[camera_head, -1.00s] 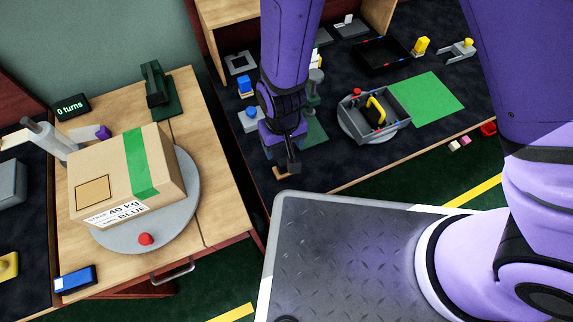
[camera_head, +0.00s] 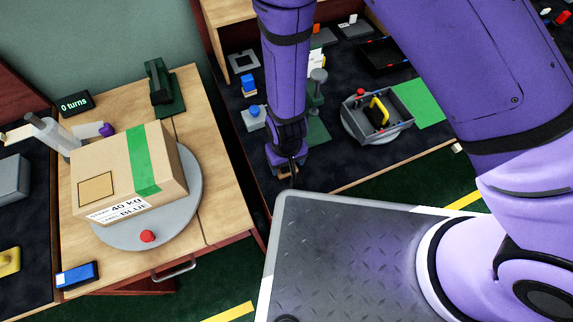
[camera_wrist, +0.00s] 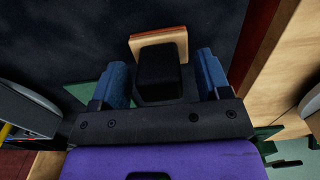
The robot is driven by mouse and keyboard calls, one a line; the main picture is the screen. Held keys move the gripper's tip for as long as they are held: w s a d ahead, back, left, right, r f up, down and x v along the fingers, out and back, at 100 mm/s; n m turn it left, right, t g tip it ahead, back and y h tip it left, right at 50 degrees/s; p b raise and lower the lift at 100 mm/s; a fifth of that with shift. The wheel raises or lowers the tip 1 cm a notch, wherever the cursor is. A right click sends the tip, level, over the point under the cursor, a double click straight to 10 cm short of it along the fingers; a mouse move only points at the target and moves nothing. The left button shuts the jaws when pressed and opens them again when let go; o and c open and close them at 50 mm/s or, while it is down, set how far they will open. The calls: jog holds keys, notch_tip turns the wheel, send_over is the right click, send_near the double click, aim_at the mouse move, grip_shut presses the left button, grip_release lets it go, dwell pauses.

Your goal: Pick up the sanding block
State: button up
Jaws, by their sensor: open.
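The sanding block, a tan wooden piece with a reddish edge (camera_wrist: 150,41), lies on the dark mat in the wrist view. A black boxy piece (camera_wrist: 158,72) covers its near part; I cannot tell whether it belongs to the block. In the head view, a small tan bit of the block (camera_head: 284,174) shows under my gripper (camera_head: 287,162), near the bench's front edge. In the wrist view my gripper (camera_wrist: 161,78) is open, with a blue finger on each side of the black piece and visible gaps beside it. The block's underside is hidden.
A grey tote with a yellow handle (camera_head: 350,108) stands to the right on a round plate. A green stand (camera_head: 317,128) is close to my gripper's right. A blue-topped grey item (camera_head: 253,117) lies to the left. A cardboard box (camera_head: 120,180) sits on the left bench's turntable.

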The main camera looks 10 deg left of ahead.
jog(key=shift+f, duration=0.2)
jog(key=c, duration=1)
jog(key=shift+c, duration=0.2)
jog(key=shift+r, duration=0.1)
